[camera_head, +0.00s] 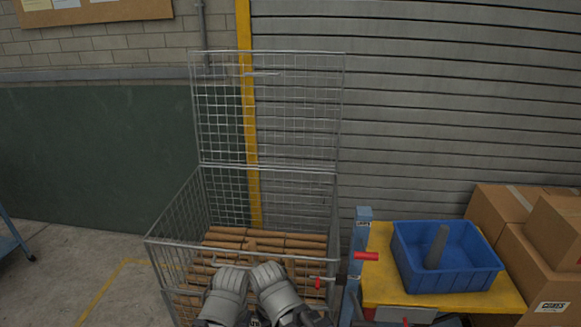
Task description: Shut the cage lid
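The wire mesh cage (168,234) stands in front of me, with its top open. Its mesh lid (268,108) stands upright along the cage's back edge, in front of the shutter. Several brown rolls (265,243) lie stacked inside the cage. My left gripper (233,272) and my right gripper (266,271) are side by side at the bottom middle, in front of the rolls and near the cage's front rim. Both are well below and apart from the lid. I see their grey backs, and whether their fingers are open or shut is hidden.
A yellow-topped cart (385,290) with a blue bin (448,285) stands right of the cage. A red handle (367,256) sticks out from it toward the cage. Cardboard boxes (545,245) stand farther right. The floor (85,260) left of the cage is clear.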

